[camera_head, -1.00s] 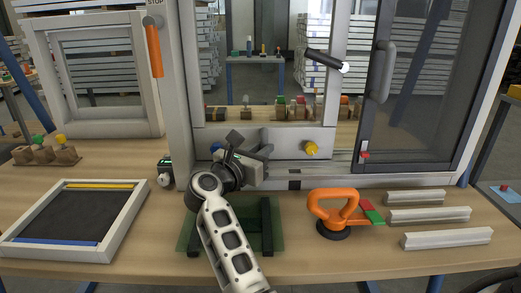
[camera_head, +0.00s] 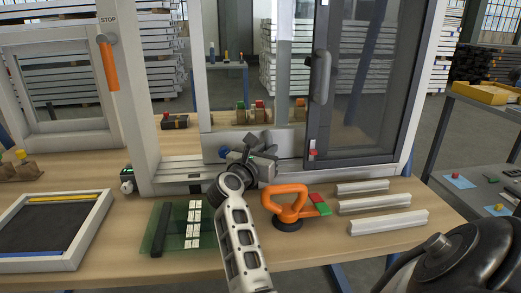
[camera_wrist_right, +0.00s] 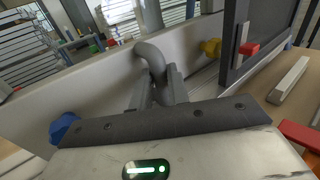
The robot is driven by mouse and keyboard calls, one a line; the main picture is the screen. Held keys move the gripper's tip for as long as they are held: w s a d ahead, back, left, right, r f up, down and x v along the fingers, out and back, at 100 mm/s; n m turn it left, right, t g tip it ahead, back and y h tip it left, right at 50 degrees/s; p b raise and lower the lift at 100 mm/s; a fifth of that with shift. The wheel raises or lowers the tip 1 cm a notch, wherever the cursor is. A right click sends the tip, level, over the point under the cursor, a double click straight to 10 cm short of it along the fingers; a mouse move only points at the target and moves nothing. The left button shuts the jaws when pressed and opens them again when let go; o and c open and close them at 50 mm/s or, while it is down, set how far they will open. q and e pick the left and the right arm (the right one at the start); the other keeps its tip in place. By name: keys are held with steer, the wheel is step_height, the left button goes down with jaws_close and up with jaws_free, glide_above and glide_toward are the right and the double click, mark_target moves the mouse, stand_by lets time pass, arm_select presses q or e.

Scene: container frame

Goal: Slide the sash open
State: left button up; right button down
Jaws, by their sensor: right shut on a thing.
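The light grey sash (camera_head: 207,110) stands in the window frame (camera_head: 130,100). An open gap lies between its left edge and the frame's left post. Its right part is behind the dark-framed panel (camera_head: 372,80). My right gripper (camera_head: 262,148) is at the sash's bottom rail. In the right wrist view its fingers (camera_wrist_right: 159,85) are closed around a grey curved handle (camera_wrist_right: 150,52) on that rail. A blue knob (camera_wrist_right: 64,127) is left of the fingers and a yellow knob (camera_wrist_right: 210,47) is to the right. My left gripper is not in view.
An orange suction lifter (camera_head: 288,205) stands in front of the frame, close to my right forearm. Grey profiles (camera_head: 388,222) lie right of it. A green glass plate (camera_head: 160,232) and a framed dark panel (camera_head: 50,232) lie to the left. A STOP handle (camera_head: 108,62) hangs at the post.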

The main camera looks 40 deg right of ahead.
steer(key=c, duration=1.3)
jaws_free()
steer(key=shift+a, duration=0.1)
steer(key=shift+c, duration=0.2)
steer(key=shift+w, duration=0.1)
